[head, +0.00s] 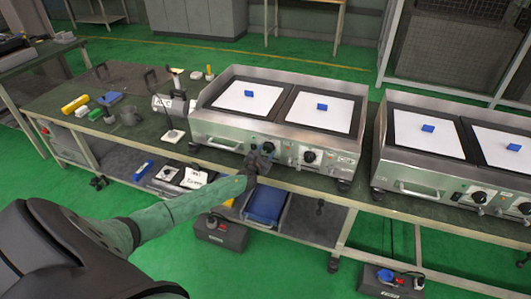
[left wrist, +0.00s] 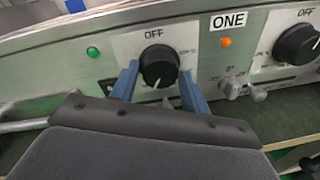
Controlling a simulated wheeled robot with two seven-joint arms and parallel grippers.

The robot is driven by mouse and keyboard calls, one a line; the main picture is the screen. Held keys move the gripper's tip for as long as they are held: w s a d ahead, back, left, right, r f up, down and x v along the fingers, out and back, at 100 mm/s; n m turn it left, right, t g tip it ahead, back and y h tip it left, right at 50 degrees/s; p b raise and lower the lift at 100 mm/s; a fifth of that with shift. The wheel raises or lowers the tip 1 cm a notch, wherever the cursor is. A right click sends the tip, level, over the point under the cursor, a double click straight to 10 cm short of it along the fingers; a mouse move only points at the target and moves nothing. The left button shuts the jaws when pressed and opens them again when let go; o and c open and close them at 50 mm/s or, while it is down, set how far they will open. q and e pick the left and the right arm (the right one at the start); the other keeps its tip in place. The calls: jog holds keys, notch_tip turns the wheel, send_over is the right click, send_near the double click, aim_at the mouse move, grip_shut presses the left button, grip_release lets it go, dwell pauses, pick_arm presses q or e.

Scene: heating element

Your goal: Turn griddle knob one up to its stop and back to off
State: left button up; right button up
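The griddle labelled ONE (head: 275,130) stands on the workbench in the head view. Its left black knob (left wrist: 158,66) sits under an OFF mark in the left wrist view, with its white pointer line toward the bottom, away from OFF. My left gripper (left wrist: 160,88) has its two blue fingers apart, one on each side of this knob. I cannot tell whether the fingers touch it. In the head view my left gripper (head: 256,160) is in front of the griddle's panel and covers part of the knob area. My right gripper is not in view.
A second black knob (left wrist: 297,44) is to the right on the same panel, with small metal levers (left wrist: 257,92) between. A green lamp (left wrist: 93,52) and an orange lamp (left wrist: 225,42) flank the left knob. Another griddle (head: 440,150) stands to the right.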

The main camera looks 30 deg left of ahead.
pick_arm(q)
jog(key=shift+o, duration=1.3)
jog(key=shift+s, duration=0.1)
jog(key=shift+s, duration=0.3)
jog(key=s+d+b, duration=0.1)
jog(key=s, duration=0.6)
jog(key=shift+d+r, duration=0.15)
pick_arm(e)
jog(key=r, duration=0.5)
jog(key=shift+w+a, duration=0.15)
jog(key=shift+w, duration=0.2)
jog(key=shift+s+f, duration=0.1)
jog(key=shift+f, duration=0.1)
